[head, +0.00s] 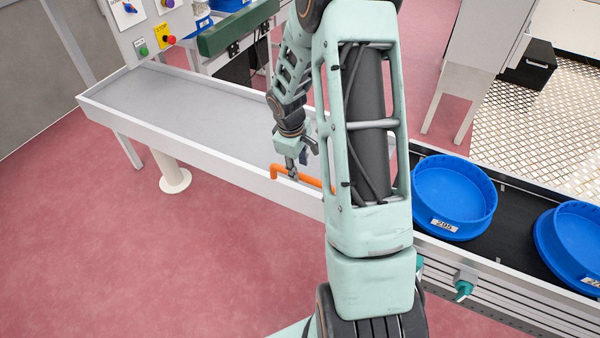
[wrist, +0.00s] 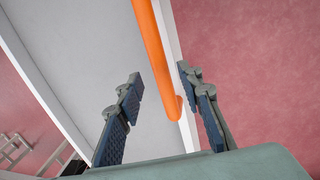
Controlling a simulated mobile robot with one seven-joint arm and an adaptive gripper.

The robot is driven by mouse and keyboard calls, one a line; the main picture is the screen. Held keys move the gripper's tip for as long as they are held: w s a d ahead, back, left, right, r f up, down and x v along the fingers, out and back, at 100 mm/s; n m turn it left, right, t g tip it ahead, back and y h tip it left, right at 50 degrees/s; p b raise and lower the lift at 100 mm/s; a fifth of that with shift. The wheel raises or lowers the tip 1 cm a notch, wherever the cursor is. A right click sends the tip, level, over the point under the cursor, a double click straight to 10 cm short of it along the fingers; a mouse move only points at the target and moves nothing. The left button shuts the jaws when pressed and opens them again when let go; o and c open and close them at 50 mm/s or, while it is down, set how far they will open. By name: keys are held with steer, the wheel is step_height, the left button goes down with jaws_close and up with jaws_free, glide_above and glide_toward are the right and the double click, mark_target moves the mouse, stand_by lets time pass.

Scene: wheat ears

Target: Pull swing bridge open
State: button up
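The swing bridge (head: 165,100) is a long grey tray with pale raised edges, running from the upper left toward the black conveyor. An orange bar handle (head: 281,169) is on its near edge, partly hidden behind my arm. In the wrist view, the handle (wrist: 152,40) runs along the bridge's pale rim (wrist: 186,120), with the grey bed (wrist: 80,50) to its left. My gripper (wrist: 158,73) is open, one finger on each side of the handle in the picture. No contact is visible. In the head view, my gripper (head: 293,163) is at the handle.
A black conveyor (head: 516,205) with blue round containers (head: 455,195) lies to the right. A control panel (head: 148,28) with coloured buttons stands at the bridge's far left. A white round foot (head: 175,181) stands under the bridge. The red floor (head: 150,270) in front is clear.

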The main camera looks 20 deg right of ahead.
mark_target(300, 174)
steer(key=shift+w+d+f, duration=0.15)
steer(key=shift+f, duration=0.85)
steer(key=shift+w+d+f, duration=0.1)
steer(key=shift+d+f, duration=0.05)
steer(key=shift+f, duration=0.8)
jaws_close()
